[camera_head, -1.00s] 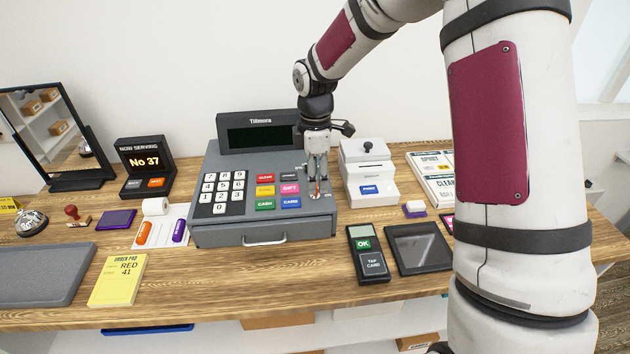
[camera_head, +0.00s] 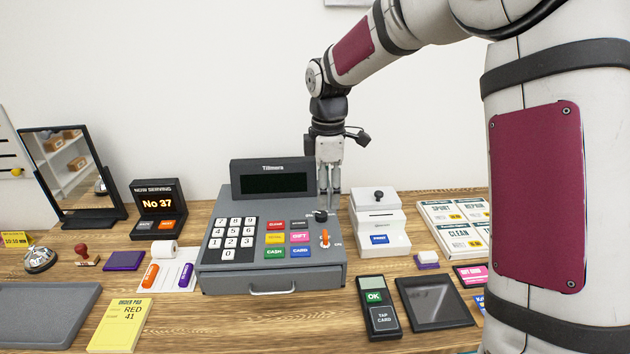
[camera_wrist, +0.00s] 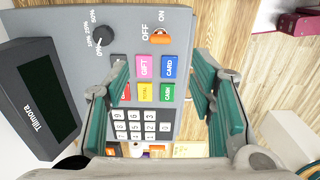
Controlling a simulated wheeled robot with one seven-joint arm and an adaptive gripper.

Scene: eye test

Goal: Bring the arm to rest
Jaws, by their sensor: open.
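My gripper (camera_head: 329,190) hangs above the right side of the grey cash register (camera_head: 270,282), its fingers pointing down. In the wrist view its two teal-padded fingers (camera_wrist: 160,70) are spread apart with nothing between them. Below them are the register's coloured keys, the black dial (camera_wrist: 104,38) and the orange switch (camera_wrist: 160,37) beside the OFF and ON labels. The orange switch also shows in the head view (camera_head: 325,238), upright and clear of the fingers. My upper arm fills the right of the head view and hides part of the counter.
The wooden counter (camera_head: 240,315) holds a white printer (camera_head: 380,240), a card reader (camera_head: 379,308), a dark pad (camera_head: 434,301), a number display (camera_head: 158,207) and a mirror (camera_head: 72,175). The space above the counter by the wall is open.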

